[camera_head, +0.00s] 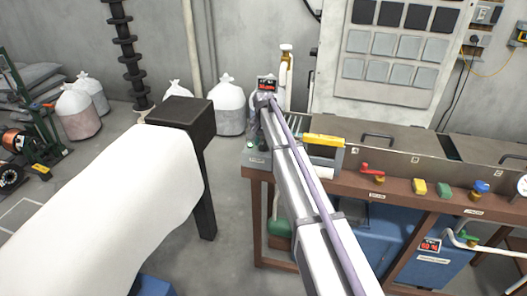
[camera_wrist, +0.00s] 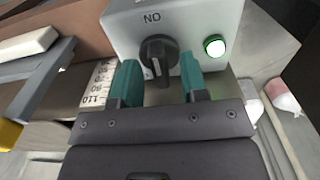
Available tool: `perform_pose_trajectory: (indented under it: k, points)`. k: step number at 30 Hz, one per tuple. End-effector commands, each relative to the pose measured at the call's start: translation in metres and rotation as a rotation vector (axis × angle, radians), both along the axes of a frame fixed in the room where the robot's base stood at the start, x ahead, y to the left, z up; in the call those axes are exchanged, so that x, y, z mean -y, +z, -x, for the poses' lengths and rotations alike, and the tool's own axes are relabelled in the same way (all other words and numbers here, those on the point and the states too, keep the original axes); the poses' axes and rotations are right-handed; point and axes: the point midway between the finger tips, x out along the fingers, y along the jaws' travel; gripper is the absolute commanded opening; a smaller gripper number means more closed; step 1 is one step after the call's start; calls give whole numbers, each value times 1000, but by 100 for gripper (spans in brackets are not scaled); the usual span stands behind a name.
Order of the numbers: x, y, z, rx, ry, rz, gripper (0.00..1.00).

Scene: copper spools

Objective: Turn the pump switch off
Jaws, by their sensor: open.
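The pump switch is a black rotary knob (camera_wrist: 159,55) on a light grey box (camera_wrist: 195,18), close up in the wrist view. The marking above the knob looks upside down in this view. A round green lamp (camera_wrist: 215,46) beside the knob is lit. My gripper (camera_wrist: 162,82) has two teal fingers, open, one on each side of the knob's lower part. I cannot tell whether the fingers touch it. In the head view my gripper (camera_head: 264,103) is at the bench's far left end, and my arm largely hides the switch box.
The brown bench (camera_head: 400,196) carries a red valve handle (camera_head: 372,170), a yellow-topped tool (camera_head: 323,140) and green and blue valve knobs. In the wrist view a ruler scale (camera_wrist: 97,88) lies left of the fingers. White sacks (camera_head: 229,108) stand on the floor behind.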

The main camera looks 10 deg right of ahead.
Motion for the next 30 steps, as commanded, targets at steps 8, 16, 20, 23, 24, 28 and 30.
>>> perform_pose_trajectory:
  k: [8,16,20,23,24,28,30]
  points:
    - [0,0,0,0,0,0,37]
    - [0,0,0,0,0,0,11]
    - [0,0,0,0,0,0,0]
    - [0,0,0,0,0,0,0]
    - [0,0,0,0,1,0,0]
    - [0,0,0,0,9,0,0]
    - [0,0,0,0,22,0,0]
